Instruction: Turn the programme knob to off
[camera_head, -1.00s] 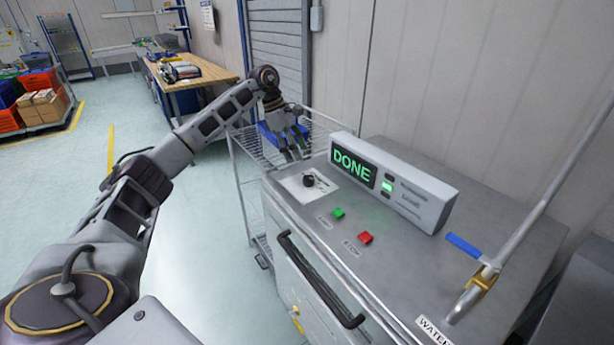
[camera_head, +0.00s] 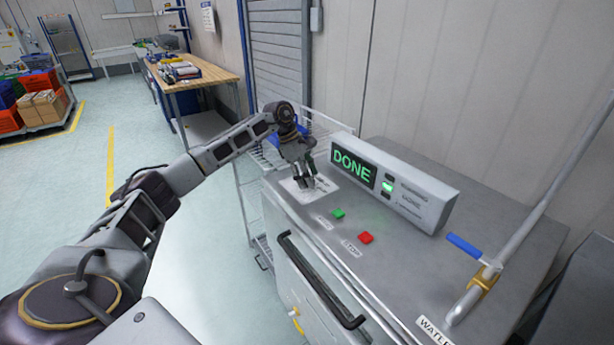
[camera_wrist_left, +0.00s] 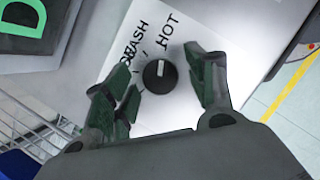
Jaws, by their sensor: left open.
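The programme knob (camera_wrist_left: 159,76) is a round black dial with a white pointer mark, on a white label plate (camera_wrist_left: 185,30). In the left wrist view the words "HOT" and "WASH" show beside it, and the other lettering is partly covered. My left gripper (camera_wrist_left: 160,88) is open, with one finger on each side of the knob; I cannot tell whether they touch it. In the head view the left gripper (camera_head: 307,187) is over the plate and hides the knob. The display (camera_head: 354,168) reads "DONE" in green. My right gripper is not in view.
The grey machine top holds a green button (camera_head: 338,213) and a red button (camera_head: 365,237) near the knob. A blue-handled lever (camera_head: 466,246) stands at the right. A black bar handle (camera_head: 318,280) runs along the front. A wire rack (camera_head: 240,180) stands left of the machine.

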